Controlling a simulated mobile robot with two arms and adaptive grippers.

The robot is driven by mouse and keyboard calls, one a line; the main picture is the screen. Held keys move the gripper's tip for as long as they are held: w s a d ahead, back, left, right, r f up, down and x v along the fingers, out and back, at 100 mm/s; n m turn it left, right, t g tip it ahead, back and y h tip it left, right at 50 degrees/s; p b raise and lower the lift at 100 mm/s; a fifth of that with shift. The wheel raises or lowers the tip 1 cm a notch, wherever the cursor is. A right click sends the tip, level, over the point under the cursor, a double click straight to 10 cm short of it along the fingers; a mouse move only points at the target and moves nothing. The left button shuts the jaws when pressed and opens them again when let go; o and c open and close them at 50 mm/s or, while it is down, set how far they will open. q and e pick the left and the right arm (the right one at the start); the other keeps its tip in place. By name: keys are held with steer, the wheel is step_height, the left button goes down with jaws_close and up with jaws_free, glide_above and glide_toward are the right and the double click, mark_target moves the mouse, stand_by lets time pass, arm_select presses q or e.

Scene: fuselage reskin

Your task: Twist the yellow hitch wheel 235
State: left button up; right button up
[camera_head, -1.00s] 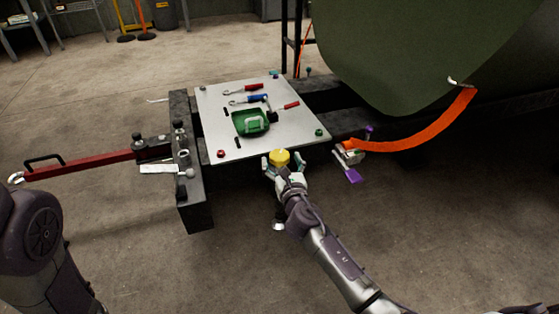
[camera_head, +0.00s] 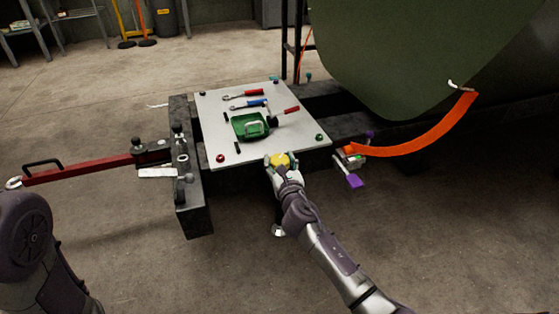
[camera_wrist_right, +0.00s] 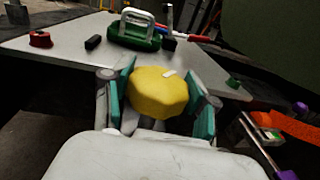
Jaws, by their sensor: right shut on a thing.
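The yellow hitch wheel (camera_head: 280,160) is a faceted yellow knob with a small white mark on top, just off the near edge of the white board. It shows large in the right wrist view (camera_wrist_right: 158,92). My right gripper (camera_head: 281,163) is shut on the wheel, with a teal-padded finger on each side of it. Below the gripper, a post with a pale round foot (camera_head: 279,230) shows in the head view. My left arm shows at the left edge of the head view, but its gripper is out of view.
The white board (camera_head: 215,130) carries a green tray (camera_head: 250,126), wrenches and a red-handled tool. A red tow bar (camera_head: 85,168) extends left. An orange strap (camera_head: 425,138) and a purple-handled lever (camera_head: 355,181) are right of the wheel. The large green fuselage (camera_head: 400,60) stands behind.

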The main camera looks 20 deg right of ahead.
mark_target(279, 159)
steer(key=m+h, duration=0.1)
steer(key=h, duration=0.1)
steer(key=shift+a+m+h+b, duration=0.1)
steer(key=shift+m+h+b, duration=0.2)
steer(key=shift+b, duration=0.05)
steer(key=shift+m+g+h, duration=0.5)
steer(key=shift+m+h, duration=0.3)
steer(key=shift+h, duration=0.4)
steer(key=o, duration=1.2)
steer(key=shift+r, duration=0.1)
step_height(279, 159, up, 10)
steer(key=shift+f, duration=0.1)
